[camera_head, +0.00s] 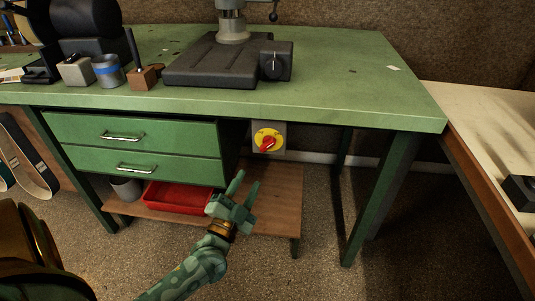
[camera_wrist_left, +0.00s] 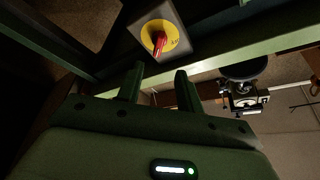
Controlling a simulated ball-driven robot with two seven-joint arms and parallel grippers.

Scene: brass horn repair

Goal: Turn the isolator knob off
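The isolator knob (camera_head: 267,144) is a red handle on a round yellow plate, on a grey box (camera_head: 280,128) under the bench's front edge, right of the drawers. In the head view the red handle lies at a slant. The knob also shows in the left wrist view (camera_wrist_left: 158,42), ahead of the fingertips. My left gripper (camera_head: 246,184) is green, below and a little left of the knob and apart from it. Its two fingers (camera_wrist_left: 160,74) are spread with nothing between them. My right gripper is not in view.
The green bench (camera_head: 340,75) carries a drill press (camera_head: 218,60) with a dark base. Two green drawers (camera_head: 135,150) are left of the knob. A red tray (camera_head: 178,197) sits on the low wooden shelf (camera_head: 275,190). A pale table (camera_head: 485,125) stands at right.

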